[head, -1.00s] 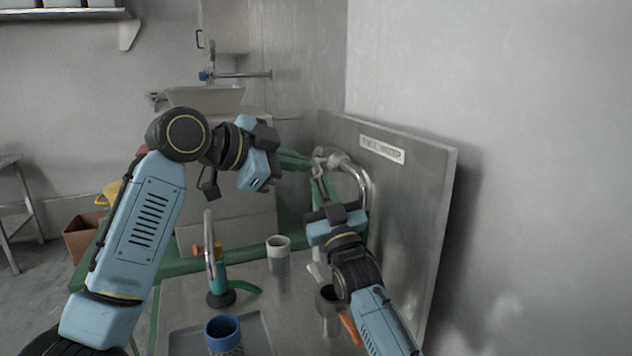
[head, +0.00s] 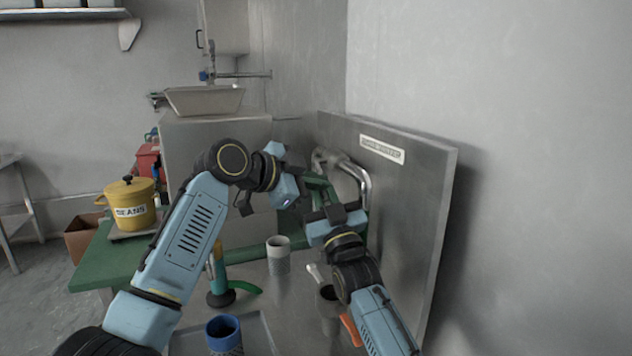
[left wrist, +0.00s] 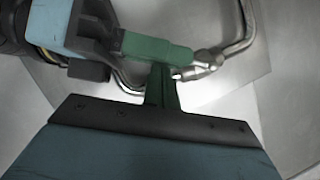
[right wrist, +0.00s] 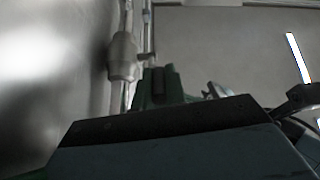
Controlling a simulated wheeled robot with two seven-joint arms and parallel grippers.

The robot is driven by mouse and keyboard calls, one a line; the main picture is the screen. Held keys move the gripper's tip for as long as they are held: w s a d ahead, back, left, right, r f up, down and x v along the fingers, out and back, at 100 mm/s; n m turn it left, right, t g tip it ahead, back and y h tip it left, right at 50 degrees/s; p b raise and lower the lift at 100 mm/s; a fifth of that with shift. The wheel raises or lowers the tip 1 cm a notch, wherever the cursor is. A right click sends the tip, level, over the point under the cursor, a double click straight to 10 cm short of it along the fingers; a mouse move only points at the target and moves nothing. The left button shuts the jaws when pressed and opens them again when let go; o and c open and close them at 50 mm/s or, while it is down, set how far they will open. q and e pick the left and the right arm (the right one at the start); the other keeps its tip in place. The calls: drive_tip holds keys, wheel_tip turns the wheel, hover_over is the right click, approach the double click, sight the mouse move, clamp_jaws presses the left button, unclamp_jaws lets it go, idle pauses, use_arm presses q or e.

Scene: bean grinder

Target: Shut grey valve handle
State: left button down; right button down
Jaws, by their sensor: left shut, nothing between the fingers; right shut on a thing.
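A bent metal pipe (head: 360,180) with a valve stands against the steel back panel; it also shows in the left wrist view (left wrist: 247,25) and the right wrist view (right wrist: 122,55). My right gripper (head: 319,190) has its green fingers shut at the valve; in the left wrist view its fingertips (left wrist: 190,55) meet the metal fitting. The grey valve handle is mostly hidden by the fingers, so its angle cannot be told. My left gripper (head: 318,184) is shut and empty, close beside the right fingers; its fingers show in the left wrist view (left wrist: 162,88).
A blue cup (head: 224,332), a pale cup (head: 278,258), a dark cup (head: 328,300) and a teal-handled tool (head: 218,285) stand on the steel counter below the arms. A yellow beans pot (head: 130,205) is at left. The steel panel (head: 400,210) bounds the right.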

use_arm(q)
drive_tip(key=shift+w+a+f, duration=0.25)
drive_tip(key=shift+a+f, duration=0.05)
drive_tip(key=shift+f, duration=0.4)
use_arm(e)
drive_tip(key=c, duration=1.4)
unclamp_jaws()
drive_tip(key=shift+c, duration=0.2)
use_arm(q)
drive_tip(key=shift+d, duration=0.1)
use_arm(e)
drive_tip(key=shift+r, duration=0.15)
drive_tip(key=shift+s, duration=0.1)
